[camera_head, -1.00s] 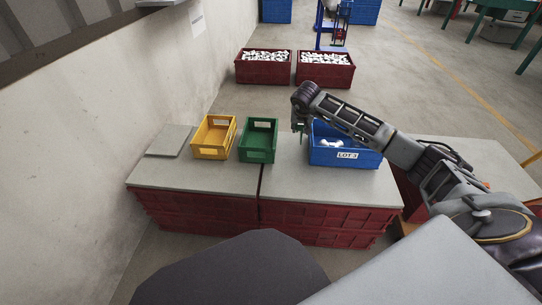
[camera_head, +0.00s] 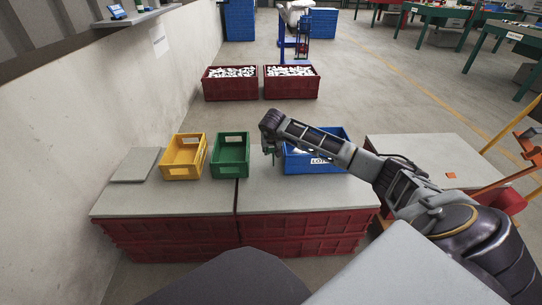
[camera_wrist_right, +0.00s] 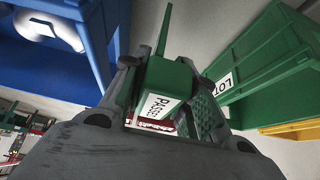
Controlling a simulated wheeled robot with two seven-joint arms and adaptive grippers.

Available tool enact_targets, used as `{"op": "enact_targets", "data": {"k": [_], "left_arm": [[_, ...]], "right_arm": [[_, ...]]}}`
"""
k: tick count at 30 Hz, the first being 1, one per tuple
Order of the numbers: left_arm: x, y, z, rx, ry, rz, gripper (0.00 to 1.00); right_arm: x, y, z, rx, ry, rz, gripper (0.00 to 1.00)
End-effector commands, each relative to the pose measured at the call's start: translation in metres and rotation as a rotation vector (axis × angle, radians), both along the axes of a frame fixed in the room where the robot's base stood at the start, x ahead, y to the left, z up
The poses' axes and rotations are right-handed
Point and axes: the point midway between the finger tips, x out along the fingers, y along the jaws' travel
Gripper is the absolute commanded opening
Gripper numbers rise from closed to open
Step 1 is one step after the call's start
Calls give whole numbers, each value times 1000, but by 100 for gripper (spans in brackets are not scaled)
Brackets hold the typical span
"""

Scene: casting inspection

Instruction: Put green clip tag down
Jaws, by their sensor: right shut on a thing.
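The green clip tag (camera_wrist_right: 168,82) with a white PASS label is between the fingers of my right gripper in the right wrist view. In the head view my right gripper (camera_head: 270,154) is over the grey tabletop (camera_head: 262,196), in the gap between the green crate (camera_head: 230,170) and the blue crate (camera_head: 315,167). The right gripper is shut on the tag. In the wrist view the blue crate (camera_wrist_right: 91,40) is on the left and the green crate (camera_wrist_right: 262,62) on the right. My left gripper is not in view.
A yellow crate (camera_head: 183,172) and a flat grey plate (camera_head: 137,165) are left of the green crate. White castings (camera_wrist_right: 55,30) lie in the blue crate. Red bins (camera_head: 231,90) of white parts stand behind. The front tabletop is clear.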

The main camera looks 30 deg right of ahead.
Motion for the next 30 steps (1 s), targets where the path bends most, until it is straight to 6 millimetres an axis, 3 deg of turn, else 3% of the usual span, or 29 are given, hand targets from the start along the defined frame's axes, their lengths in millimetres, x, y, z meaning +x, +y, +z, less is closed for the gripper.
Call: {"op": "enact_targets", "data": {"k": [13, 29, 30], "left_arm": [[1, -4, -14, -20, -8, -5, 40], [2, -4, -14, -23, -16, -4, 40], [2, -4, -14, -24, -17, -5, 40]], "right_arm": [[0, 0, -35, 0, 1, -1, 0], [0, 0, -40, 0, 0, 0, 0], [0, 0, -40, 0, 0, 1, 30]]}}
